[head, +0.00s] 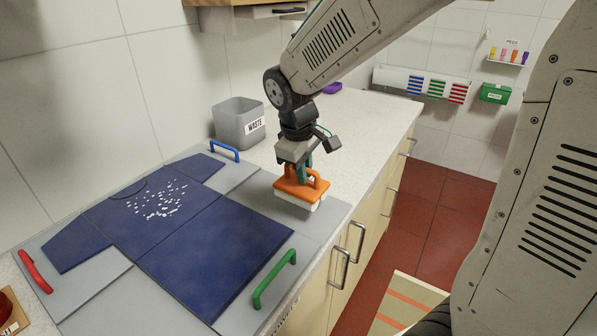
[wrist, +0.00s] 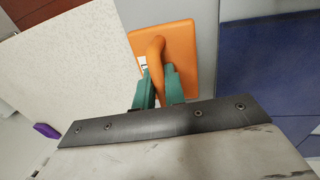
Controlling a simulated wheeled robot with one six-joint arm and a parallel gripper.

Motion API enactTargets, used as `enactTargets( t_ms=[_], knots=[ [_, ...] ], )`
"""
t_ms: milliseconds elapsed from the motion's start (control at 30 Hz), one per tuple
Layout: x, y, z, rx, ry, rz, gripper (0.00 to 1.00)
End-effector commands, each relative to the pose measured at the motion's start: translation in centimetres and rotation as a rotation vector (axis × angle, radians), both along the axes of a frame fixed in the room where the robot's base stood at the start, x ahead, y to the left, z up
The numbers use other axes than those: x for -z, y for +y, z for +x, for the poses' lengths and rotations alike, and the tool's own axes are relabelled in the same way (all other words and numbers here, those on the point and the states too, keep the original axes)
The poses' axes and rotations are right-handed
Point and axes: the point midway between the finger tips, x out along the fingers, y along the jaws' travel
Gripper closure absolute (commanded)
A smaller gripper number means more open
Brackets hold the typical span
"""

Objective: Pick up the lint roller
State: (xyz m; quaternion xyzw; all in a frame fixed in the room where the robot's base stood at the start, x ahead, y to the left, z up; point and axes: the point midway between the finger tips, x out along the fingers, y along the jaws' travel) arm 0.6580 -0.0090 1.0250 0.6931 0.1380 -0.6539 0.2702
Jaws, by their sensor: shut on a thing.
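The lint roller (head: 292,193) looks like an orange block with an arched orange handle and a white underside. It is at the right end of the grey board, beside the blue shirt. It also shows in the wrist view (wrist: 182,55). My gripper (head: 304,172) comes down on it from above. In the wrist view its green fingers (wrist: 158,88) are shut on the orange handle, one on each side. I cannot tell whether the white underside touches the board.
A navy shirt (head: 217,244) with white lint flecks lies on the grey folding board (head: 106,296), which has red, blue (head: 224,149) and green (head: 273,279) handles. A grey waste bin (head: 238,124) stands behind.

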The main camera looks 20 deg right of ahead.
Motion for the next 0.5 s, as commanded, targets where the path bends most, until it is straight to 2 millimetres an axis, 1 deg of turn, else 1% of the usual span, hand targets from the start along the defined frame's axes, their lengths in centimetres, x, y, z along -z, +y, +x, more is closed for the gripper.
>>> enactTargets(
  t_ms=[33, 100, 300, 500],
  knots=[
    [-0.3, -0.1, -1.3, -0.001, -0.004, 0.000, 1.00],
    [-0.4, -0.2, -3.0, -0.001, -0.004, 0.001, 1.00],
    [-0.8, -0.6, -7.7, -0.001, -0.006, 0.000, 1.00],
    [-1.1, -0.9, -11.1, -0.001, -0.004, 0.001, 1.00]
  ],
)
